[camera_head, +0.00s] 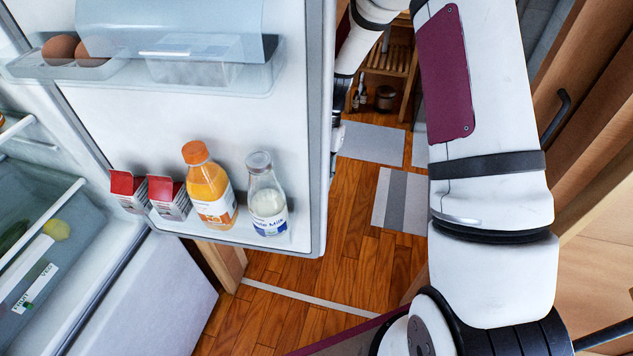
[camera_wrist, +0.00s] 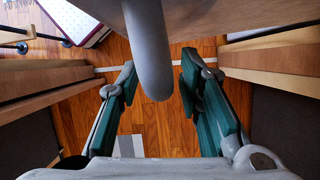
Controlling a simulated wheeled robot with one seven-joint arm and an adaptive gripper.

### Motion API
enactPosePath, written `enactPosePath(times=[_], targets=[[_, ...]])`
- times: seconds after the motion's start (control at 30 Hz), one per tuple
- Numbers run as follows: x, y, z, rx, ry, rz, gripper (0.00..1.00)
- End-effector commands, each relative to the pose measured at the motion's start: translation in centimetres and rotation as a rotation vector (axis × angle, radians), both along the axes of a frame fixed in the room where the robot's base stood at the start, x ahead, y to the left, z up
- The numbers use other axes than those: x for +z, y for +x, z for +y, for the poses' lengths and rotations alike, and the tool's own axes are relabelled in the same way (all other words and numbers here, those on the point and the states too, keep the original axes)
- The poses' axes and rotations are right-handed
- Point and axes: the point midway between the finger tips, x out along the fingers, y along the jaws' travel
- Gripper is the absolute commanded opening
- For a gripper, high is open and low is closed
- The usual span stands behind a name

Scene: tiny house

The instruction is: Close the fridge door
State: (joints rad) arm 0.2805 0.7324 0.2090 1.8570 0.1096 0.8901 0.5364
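The fridge door (camera_head: 120,125) stands open in the head view, its white inner side with shelves facing me. The open fridge interior (camera_head: 40,215) is at the left. My arm reaches past the door's right edge to its far side, where the door hides my gripper. In the wrist view my gripper (camera_wrist: 158,66) is open, its two green-padded fingers spread apart. A grey rounded bar (camera_wrist: 150,45), apparently the door handle, comes down from the top between the fingertips. I cannot tell whether either finger touches it.
Door shelves hold an orange juice bottle (camera_head: 209,187), a milk bottle (camera_head: 266,197), red-topped cartons (camera_head: 169,197) and eggs (camera_head: 60,49). Wooden cabinets (camera_head: 590,110) stand at the right. The wooden floor (camera_head: 350,250) beyond the door has grey mats (camera_head: 372,144) and open room.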

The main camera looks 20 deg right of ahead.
Motion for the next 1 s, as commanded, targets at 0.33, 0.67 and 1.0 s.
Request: enactPosePath(times=[0.33, 0.67, 1.0], targets=[[-1.09, -0.37, 0.31, 0.001, 0.0, 0.0, 0.33], [-1.05, -0.35, 0.28, 0.001, 0.0, -0.001, 0.0], [-1.0, -0.66, 0.79, -0.004, -0.001, 0.0, 0.0]])
